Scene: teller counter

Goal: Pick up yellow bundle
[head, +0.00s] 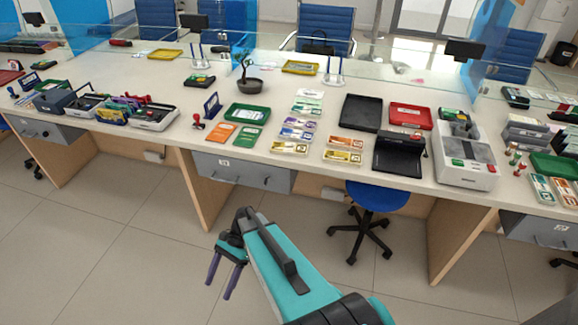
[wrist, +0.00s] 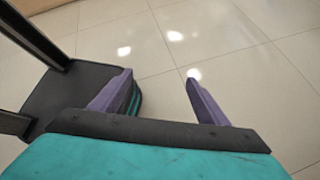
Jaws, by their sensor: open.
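Banded bundles lie flat in two short columns on the teller counter (head: 225,165). A yellow bundle (head: 290,147) is at the front of the left column, behind the counter's front edge. Another yellow bundle (head: 341,157) is at the front of the right column, with an orange bundle (head: 347,142) behind it. My gripper (head: 218,288) is in front of the counter and well apart from the bundles, its purple fingers pointing down over the floor. In the wrist view its fingers (wrist: 158,78) are spread with only floor tiles between them; no bundle shows there.
Blue bundles (head: 295,134) and purple bundles (head: 300,122) lie behind the left yellow one. A black device (head: 399,152) stands right of the bundles, a green tray (head: 247,113) to their left. A blue stool (head: 375,196) and drawer (head: 243,173) are below. Clear glass stands behind.

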